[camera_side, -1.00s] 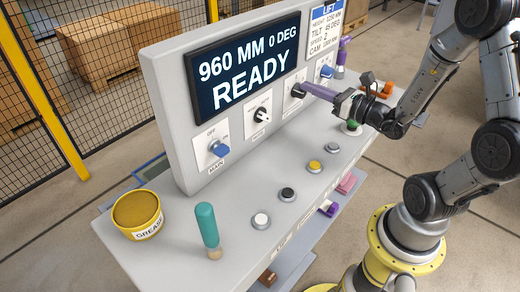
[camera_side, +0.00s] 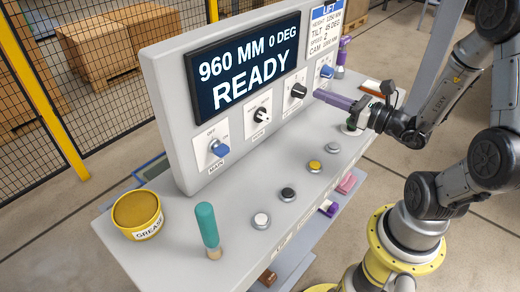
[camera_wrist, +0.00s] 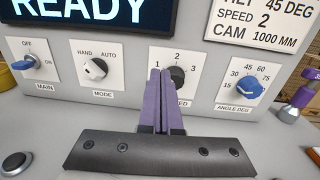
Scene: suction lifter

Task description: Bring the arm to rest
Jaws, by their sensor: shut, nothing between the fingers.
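My gripper (camera_side: 318,95) has long purple fingers and points at the upright panel of a grey console. In the side view it hangs in the air in front of the speed knob (camera_side: 298,90), with a gap between fingertips and knob. In the wrist view the two fingers (camera_wrist: 160,72) lie together, shut with nothing between them, and partly cover the speed knob (camera_wrist: 178,75) and its label. The display (camera_side: 245,70) reads 960 MM, 0 DEG, READY.
The panel also has a blue main knob (camera_side: 217,148), a mode knob (camera_side: 260,115) and a blue angle knob (camera_side: 326,71). Several push buttons, a grease tin (camera_side: 137,214) and a teal-handled tool (camera_side: 207,230) are on the console top. Air around my arm is clear.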

